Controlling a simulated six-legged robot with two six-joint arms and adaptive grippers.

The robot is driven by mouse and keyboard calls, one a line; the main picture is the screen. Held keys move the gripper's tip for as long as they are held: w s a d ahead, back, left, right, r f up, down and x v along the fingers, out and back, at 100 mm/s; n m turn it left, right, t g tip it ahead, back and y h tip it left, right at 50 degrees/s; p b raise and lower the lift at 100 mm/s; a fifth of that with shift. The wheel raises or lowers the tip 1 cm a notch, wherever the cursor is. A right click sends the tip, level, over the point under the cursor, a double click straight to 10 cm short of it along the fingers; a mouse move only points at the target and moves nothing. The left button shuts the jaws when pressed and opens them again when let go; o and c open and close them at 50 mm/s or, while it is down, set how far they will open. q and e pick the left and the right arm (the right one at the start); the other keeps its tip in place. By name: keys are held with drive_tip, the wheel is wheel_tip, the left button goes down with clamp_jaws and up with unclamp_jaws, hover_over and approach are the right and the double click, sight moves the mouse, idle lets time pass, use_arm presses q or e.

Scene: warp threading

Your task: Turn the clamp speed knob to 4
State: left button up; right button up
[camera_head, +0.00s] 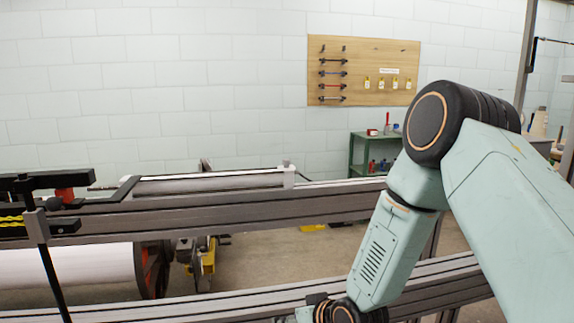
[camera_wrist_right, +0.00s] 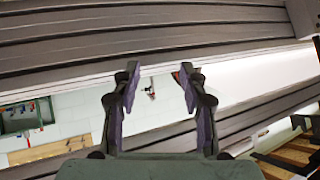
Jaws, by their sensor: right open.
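I cannot make out the clamp speed knob in either view. My right gripper (camera_wrist_right: 159,80) is open and empty in the right wrist view, its two dark fingers apart. Long grey aluminium beams lie beyond its fingertips, and no knob shows between them. In the head view my right arm comes in from the right and bends down to the bottom edge, where its gripper is out of sight. My left gripper is not in view.
Grey frame rails (camera_head: 215,223) cross the head view. A black fixture (camera_head: 40,180) with a red part stands at the left. A white roller (camera_head: 65,267) lies below the rails. A tool board (camera_head: 363,70) and a green shelf (camera_head: 366,152) are farther back.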

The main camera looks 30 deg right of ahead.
drive_tip(key=w+d+r+n+t+y, duration=0.1)
drive_tip(key=w+d+r+t, duration=0.15)
drive_tip(key=w+r, duration=0.4)
drive_tip(key=w+d+r+t, duration=0.25)
drive_tip(key=w+r, duration=0.25)
drive_tip(key=r, duration=0.3)
drive_tip(key=n+t+y+b, duration=0.1)
drive_tip(key=n+t+y, duration=0.1)
drive_tip(key=n+y, duration=0.15)
approach(287, 161)
drive_tip(key=w, duration=0.3)
drive_tip(key=shift+n+h, duration=0.25)
drive_tip(key=shift+h, duration=0.1)
drive_tip(key=x, duration=0.2)
drive_tip(key=b+x, duration=0.1)
drive_tip(key=x, duration=0.3)
drive_tip(key=shift+w+a+f+b, duration=0.15)
drive_tip(key=shift+a+b, duration=0.25)
drive_tip(key=shift+x, duration=0.8)
drive_tip(key=shift+c, duration=0.3)
clamp_jaws()
